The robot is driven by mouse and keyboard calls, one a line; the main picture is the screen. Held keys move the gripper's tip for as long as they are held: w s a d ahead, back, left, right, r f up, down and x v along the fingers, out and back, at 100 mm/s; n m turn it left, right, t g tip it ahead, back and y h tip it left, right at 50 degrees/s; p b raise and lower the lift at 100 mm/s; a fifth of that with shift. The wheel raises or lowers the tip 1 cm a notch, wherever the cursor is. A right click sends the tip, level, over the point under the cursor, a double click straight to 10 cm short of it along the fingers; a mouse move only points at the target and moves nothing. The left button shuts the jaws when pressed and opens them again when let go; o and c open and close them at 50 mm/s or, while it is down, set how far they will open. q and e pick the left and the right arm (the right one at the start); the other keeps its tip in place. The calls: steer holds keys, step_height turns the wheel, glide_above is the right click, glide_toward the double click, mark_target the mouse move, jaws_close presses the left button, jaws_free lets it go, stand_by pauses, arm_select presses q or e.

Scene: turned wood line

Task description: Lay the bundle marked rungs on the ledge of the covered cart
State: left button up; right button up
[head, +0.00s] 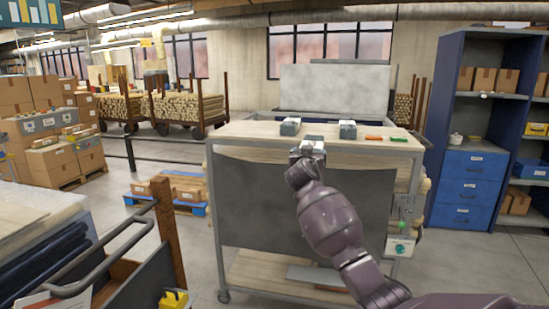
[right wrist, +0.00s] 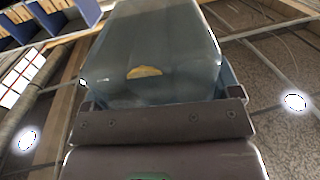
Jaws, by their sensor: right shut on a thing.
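The cart (head: 235,133) in the middle of the head view has a pale wooden top and a dark grey cover (head: 255,205) hanging over its front. My right gripper (head: 310,151) is at the front edge of that top, near its middle. It is shut on a grey, wrapped-looking bundle (right wrist: 150,50) with a yellow patch, which fills the upper middle of the right wrist view. I cannot read any marking on it. My left gripper is not in view.
An orange item (head: 373,138) and a green item (head: 398,139) lie on the top's right side. The top's left part is bare. A lower shelf (head: 255,270) shows beneath the cover. A handled trolley (head: 130,285) stands at front left, a blue drawer unit (head: 470,185) at right.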

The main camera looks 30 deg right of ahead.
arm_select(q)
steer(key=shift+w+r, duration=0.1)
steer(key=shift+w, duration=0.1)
arm_select(e)
steer(key=shift+a+r, duration=0.1)
steer(key=shift+r, duration=0.1)
steer(key=shift+w+a+r, duration=0.1)
steer(key=shift+a+r, duration=0.05)
steer(key=shift+r, duration=0.15)
steer(key=s+a+r+n+t+y, duration=0.1)
steer(key=a+r+n+t+y, duration=0.15)
steer(key=a, duration=0.45)
steer(key=s+a+r+n+t+y, duration=0.1)
steer(key=a+n+y, duration=0.15)
steer(key=a, duration=0.35)
steer(key=s+a+f+n+t+y, duration=0.15)
steer(key=s+a+f+y, duration=0.25)
steer(key=s+a+f, duration=0.4)
steer(key=s+a+f+n+y, duration=0.2)
steer(key=s+a+f+y, duration=0.2)
steer(key=s+a+f, duration=0.45)
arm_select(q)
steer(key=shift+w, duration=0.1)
arm_select(e)
steer(key=s+a+f, duration=0.3)
steer(key=s+f, duration=0.3)
steer(key=f, duration=0.1)
steer(key=shift+s, duration=0.2)
steer(key=shift+a, duration=0.15)
